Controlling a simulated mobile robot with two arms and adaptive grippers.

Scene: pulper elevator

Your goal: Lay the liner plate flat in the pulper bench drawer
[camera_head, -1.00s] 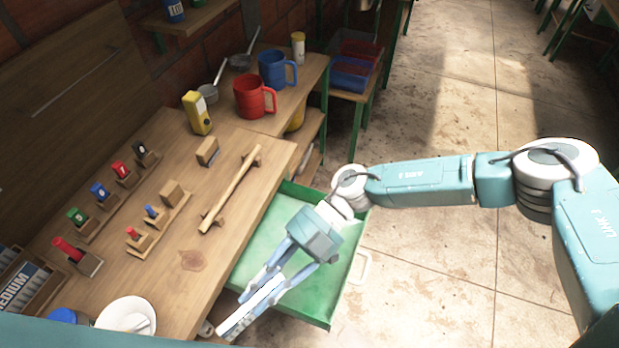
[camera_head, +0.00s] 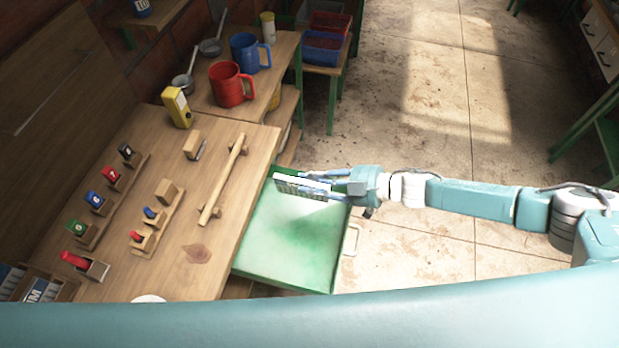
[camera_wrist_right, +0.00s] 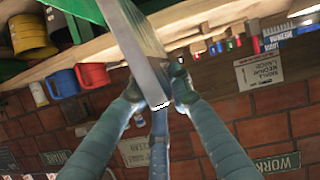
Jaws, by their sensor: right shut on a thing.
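The liner plate (camera_head: 300,188) is a thin pale plate with a patterned or lettered side. My right gripper (camera_head: 325,181) is shut on it and holds it on edge, not flat, over the far end of the open green drawer (camera_head: 285,245). The drawer is pulled out from the bench, and the part of it that shows is empty. In the right wrist view, the fingers (camera_wrist_right: 156,90) pinch the plate (camera_wrist_right: 132,42), which extends away from them toward the top. Whether the plate touches the drawer cannot be told. My left gripper is not in view.
The wooden bench (camera_head: 180,265) left of the drawer carries a wooden rail (camera_head: 222,180), small blocks and coloured pegs. A red mug (camera_head: 229,84) and a blue mug (camera_head: 246,53) stand farther back. The floor (camera_head: 430,130) right of the drawer is clear.

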